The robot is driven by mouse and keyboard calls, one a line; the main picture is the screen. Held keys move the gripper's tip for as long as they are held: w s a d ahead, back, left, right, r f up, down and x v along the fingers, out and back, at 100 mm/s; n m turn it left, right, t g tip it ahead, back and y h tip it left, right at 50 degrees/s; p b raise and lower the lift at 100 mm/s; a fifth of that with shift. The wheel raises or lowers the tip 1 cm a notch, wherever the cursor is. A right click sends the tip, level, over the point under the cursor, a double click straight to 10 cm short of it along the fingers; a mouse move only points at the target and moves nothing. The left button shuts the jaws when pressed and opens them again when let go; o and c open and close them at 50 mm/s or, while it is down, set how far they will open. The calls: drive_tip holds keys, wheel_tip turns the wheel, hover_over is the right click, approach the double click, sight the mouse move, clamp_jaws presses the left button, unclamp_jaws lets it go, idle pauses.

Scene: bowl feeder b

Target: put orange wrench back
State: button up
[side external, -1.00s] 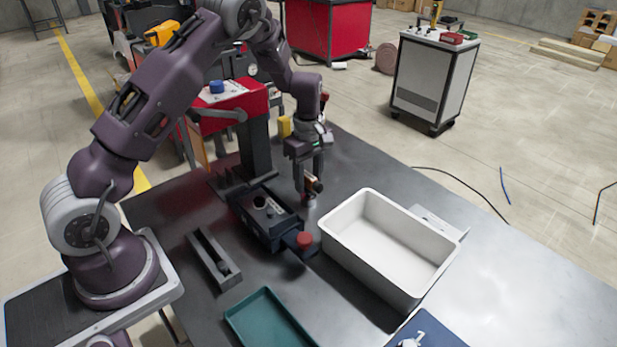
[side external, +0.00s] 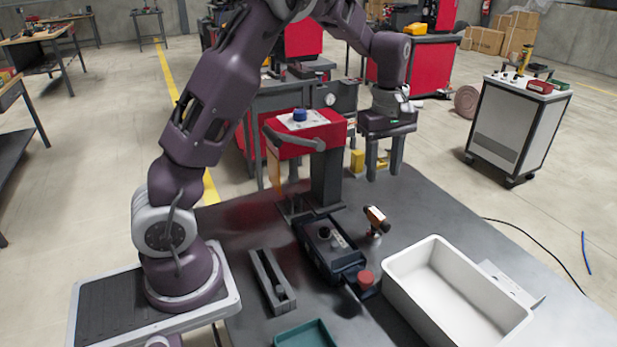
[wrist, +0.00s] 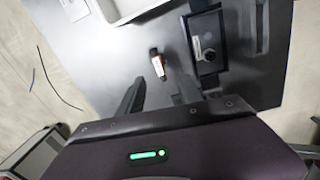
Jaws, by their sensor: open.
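A small orange-brown and black thing (side external: 376,220) stands on the dark table between the black fixture and the white bin. It also shows in the wrist view (wrist: 158,66), with a pale and orange side. I cannot tell for sure that it is the orange wrench, and no other wrench shape is clear. My gripper (side external: 384,168) is open and empty, raised above the table behind this thing. In the wrist view my open fingers (wrist: 160,92) point toward it, with a gap between them and the thing.
A white bin (side external: 408,297) stands at the right. A black fixture (side external: 322,262) with a red knob (side external: 365,278) is at mid-table. A slotted grey block (side external: 268,280) and a teal tray (side external: 303,337) lie in front. A red press (side external: 318,132) stands behind.

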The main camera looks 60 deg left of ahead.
drive_tip(key=s+d+r+m+t, duration=0.2)
drive_tip(key=s+d+r+m, duration=0.3)
drive_tip(key=s+r, duration=0.4)
drive_tip(key=s+d+m+t, duration=0.1)
drive_tip(key=s+d+m, duration=0.1)
drive_tip(key=s+m, duration=0.4)
drive_tip(key=s+d+r+m+t, duration=0.1)
drive_tip(key=s+m, duration=0.4)
drive_tip(key=s, duration=0.8)
drive_tip(key=shift+d+m+t, duration=0.4)
drive_tip(key=shift+d+t, duration=0.1)
drive_tip(key=shift+d, duration=0.4)
